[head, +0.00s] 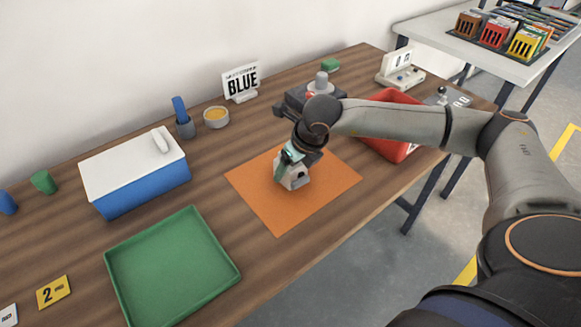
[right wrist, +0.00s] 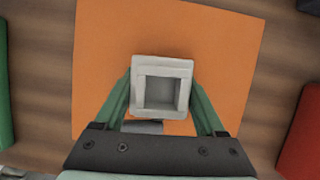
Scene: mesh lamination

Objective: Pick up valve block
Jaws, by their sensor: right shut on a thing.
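The valve block (head: 293,181) is a light grey block at the orange mat (head: 260,190) in the head view. In the right wrist view the valve block (right wrist: 160,66) shows a square hollow on top. My right gripper (head: 289,157) reaches down from above and is shut on the valve block. Its green fingers (right wrist: 160,100) stand on either side of the block. I cannot tell whether the block touches the mat or is slightly raised. My left gripper is not in view.
A green tray (head: 228,263) lies front left. A blue box with a white lid (head: 120,172) stands behind it. A red bin (head: 398,151) is right of the mat, partly behind my arm.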

